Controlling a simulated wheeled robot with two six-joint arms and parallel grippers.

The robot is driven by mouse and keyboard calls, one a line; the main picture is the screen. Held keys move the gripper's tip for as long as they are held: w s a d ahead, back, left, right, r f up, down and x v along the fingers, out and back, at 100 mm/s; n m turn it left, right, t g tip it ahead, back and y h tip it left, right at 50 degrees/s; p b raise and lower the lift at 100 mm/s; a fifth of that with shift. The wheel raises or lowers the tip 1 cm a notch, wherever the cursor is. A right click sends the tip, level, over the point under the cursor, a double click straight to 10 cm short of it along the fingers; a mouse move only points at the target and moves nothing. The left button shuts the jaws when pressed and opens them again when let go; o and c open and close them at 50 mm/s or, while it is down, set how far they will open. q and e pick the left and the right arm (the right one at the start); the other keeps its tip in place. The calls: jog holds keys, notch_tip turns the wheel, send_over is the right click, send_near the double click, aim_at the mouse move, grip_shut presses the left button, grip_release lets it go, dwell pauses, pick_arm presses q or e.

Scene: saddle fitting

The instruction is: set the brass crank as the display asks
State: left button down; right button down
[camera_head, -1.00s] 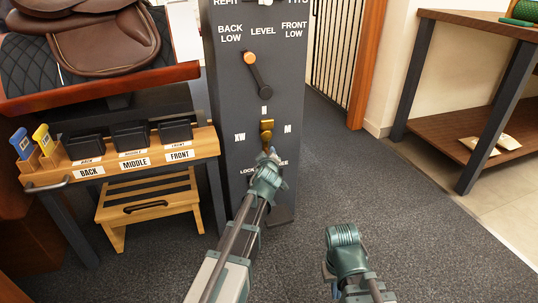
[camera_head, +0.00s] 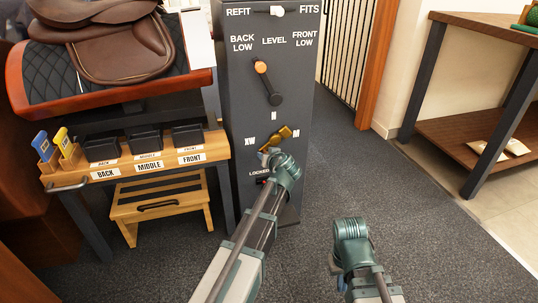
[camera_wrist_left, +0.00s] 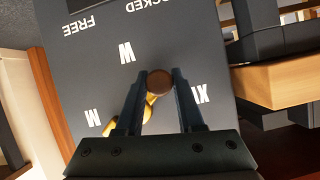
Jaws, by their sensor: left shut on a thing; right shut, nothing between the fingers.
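The brass crank (camera_head: 277,139) is on the front of the dark post (camera_head: 240,100). Its brass arm slants from lower left to upper right, the upper end close to the M mark. The marks XW and M flank it, with another above; the W mark (camera_wrist_left: 126,54) shows in the left wrist view. My left gripper (camera_head: 267,155) is shut on the crank's brown knob (camera_wrist_left: 159,82), at the lower-left end. My right gripper (camera_head: 334,264) is shut and empty, low and right of the post. I cannot make out a display request.
Above the crank are a level lever (camera_head: 266,82) with an orange knob and a REFIT/FITS switch (camera_head: 277,11). A LOCKED label sits below, partly hidden. A tray stand (camera_head: 215,147) and a saddle (camera_head: 125,45) are left. A wooden bench (camera_head: 480,28) stands right; floor between is clear.

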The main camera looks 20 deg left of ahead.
pick_arm(q)
jog(key=shift+s+a+r+m+g+y+p, duration=0.1)
jog(key=shift+a+r+m+g+y+p, duration=0.15)
jog(key=shift+r+m+y, duration=0.25)
jog(key=shift+s+a+r+m+g+y+p, duration=0.15)
jog(key=shift+r+m+g+y, duration=0.25)
jog(key=shift+m, duration=0.2)
jog(key=shift+s+r+m+g+y, duration=0.1)
jog(key=shift+r+m+g+y, duration=0.15)
jog(key=shift+r+m+y, duration=0.75)
jog(key=shift+f, duration=0.15)
jog(key=c, duration=0.5)
grip_release()
jog(key=shift+c, duration=0.2)
jog(key=p+v, duration=0.4)
jog(key=v, duration=0.9)
jog(key=shift+s+d+r+p, duration=0.2)
jog(key=shift+s+p, duration=0.05)
jog(key=shift+p, duration=0.15)
